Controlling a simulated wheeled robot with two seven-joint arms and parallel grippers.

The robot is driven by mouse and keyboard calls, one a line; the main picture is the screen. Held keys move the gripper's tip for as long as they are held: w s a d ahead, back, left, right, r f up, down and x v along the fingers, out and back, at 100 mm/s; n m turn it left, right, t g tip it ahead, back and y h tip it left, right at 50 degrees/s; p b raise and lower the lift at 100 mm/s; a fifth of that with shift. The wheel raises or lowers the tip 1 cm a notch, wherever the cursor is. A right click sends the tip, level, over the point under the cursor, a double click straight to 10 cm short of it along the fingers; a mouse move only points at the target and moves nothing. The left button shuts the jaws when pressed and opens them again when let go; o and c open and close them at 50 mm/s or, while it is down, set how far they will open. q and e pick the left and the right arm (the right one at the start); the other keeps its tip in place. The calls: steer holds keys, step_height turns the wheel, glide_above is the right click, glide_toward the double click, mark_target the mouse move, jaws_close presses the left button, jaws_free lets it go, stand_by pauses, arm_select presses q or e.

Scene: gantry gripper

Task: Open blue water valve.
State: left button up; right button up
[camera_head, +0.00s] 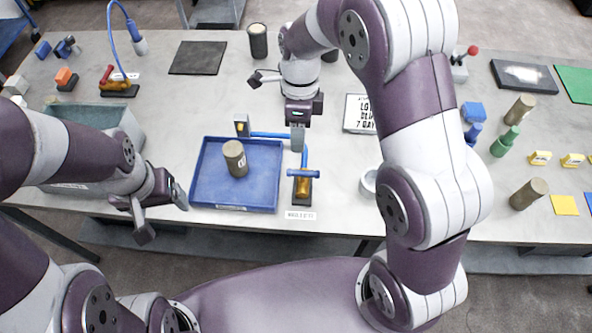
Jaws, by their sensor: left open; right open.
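The blue water valve (303,185) stands on the table right of the blue tray, with a brass-coloured body and a blue bar handle on top. The handle lies left to right in the picture, across the short blue pipe (305,157) behind it. My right gripper (298,136) is open and points down above the pipe, behind the valve and apart from the handle. Its fingers are seen nearly edge-on. My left gripper (176,194) is open and empty at the table's front edge, left of the tray.
The blue tray (205,205) holds a brown cylinder (236,158). A grey bin (130,118) stands at the left and a label plate (300,215) lies before the valve. A silver ring (368,184) and a white sign (358,113) are to the right, partly beside my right arm.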

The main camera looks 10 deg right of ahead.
steer(key=b, duration=0.3)
glide_above(298, 171)
steer(key=w, duration=0.1)
step_height(298, 171, down, 5)
steer(key=f, duration=0.3)
steer(key=f+p, duration=0.1)
steer(key=f, duration=0.1)
steer(key=shift+s+f, duration=0.3)
steer(key=shift+s, duration=0.1)
arm_select(q)
step_height(298, 171, down, 4)
steer(key=shift+s+r, duration=0.1)
steer(key=shift+s, duration=0.05)
arm_select(e)
jaws_close()
